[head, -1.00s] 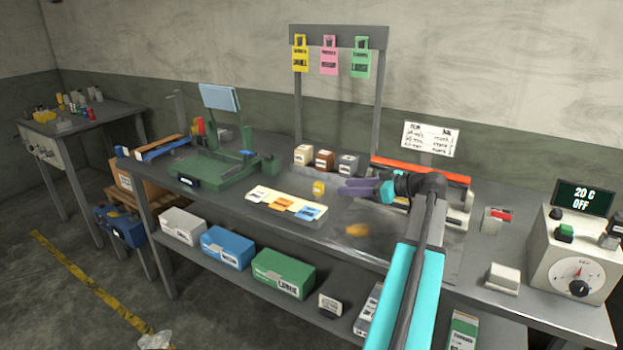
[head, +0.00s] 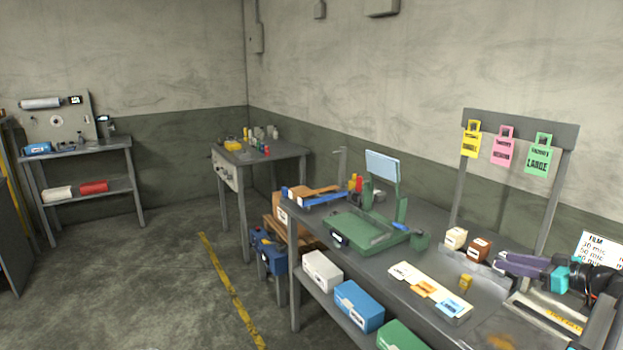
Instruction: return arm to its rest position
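My gripper (head: 520,264) is at the right of the head view, above the workbench (head: 398,274). Its purple fingers point left, close to the small boxes at the back of the bench. The fingers look close together, but I cannot tell whether they are open or shut. I see nothing clearly held in them. The black and teal wrist is behind them at the right edge, and most of my arm is out of view.
Tags hang from a grey rack (head: 520,128). A side table (head: 285,151) stands in the corner. The floor at left is clear.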

